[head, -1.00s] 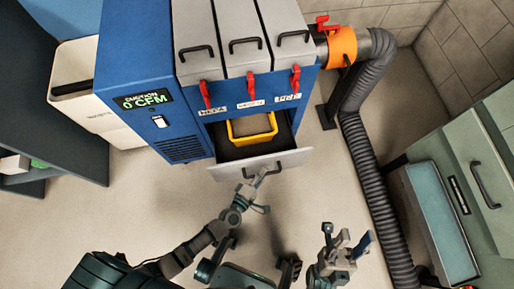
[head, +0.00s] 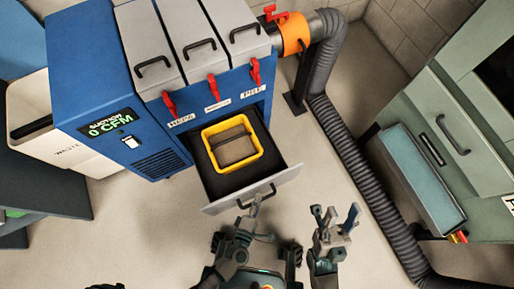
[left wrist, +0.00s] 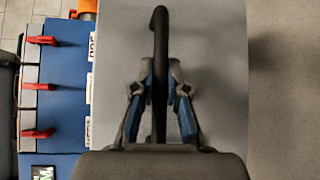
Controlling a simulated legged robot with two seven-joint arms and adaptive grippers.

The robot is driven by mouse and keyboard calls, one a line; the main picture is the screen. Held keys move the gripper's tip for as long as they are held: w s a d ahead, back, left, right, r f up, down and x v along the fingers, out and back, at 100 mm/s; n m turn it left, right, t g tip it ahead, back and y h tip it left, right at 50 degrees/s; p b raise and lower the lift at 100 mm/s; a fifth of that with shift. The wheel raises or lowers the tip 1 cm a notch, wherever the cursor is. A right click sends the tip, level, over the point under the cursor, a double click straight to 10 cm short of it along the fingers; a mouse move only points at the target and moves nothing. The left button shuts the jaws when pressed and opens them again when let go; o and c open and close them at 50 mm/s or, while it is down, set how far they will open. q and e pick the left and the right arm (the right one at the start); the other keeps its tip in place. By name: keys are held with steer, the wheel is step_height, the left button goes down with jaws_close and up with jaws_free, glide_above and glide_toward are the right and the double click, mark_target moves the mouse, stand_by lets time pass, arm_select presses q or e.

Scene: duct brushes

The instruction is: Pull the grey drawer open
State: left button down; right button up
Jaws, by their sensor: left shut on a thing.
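The grey drawer (head: 230,196) stands pulled out from the bottom of the blue suction cabinet (head: 138,160). Its dark handle (head: 270,188) is on the front panel. My left gripper (head: 256,201) is at this handle. In the left wrist view, my left gripper's fingers (left wrist: 160,95) are shut on either side of the dark handle bar (left wrist: 160,40). Inside the drawer is a yellow tray (head: 204,146) holding a grey-brown block (head: 236,148). My right gripper (head: 335,215) is open and empty, to the right of the drawer front.
A ribbed black hose (head: 345,155) runs along the floor to the right. A green cabinet (head: 440,95) with an open teal drawer (head: 455,215) stands further right. A white waste bin (head: 30,100) is at the left. The floor left of the drawer is clear.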

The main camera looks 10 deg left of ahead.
arm_select(q)
steer(key=shift+s+f, duration=0.15)
steer(key=shift+f, duration=0.05)
steer(key=c, duration=1.2)
jaws_free()
steer(key=shift+r, duration=0.1)
steer(key=v, duration=1.1)
steer(key=shift+s, duration=0.4)
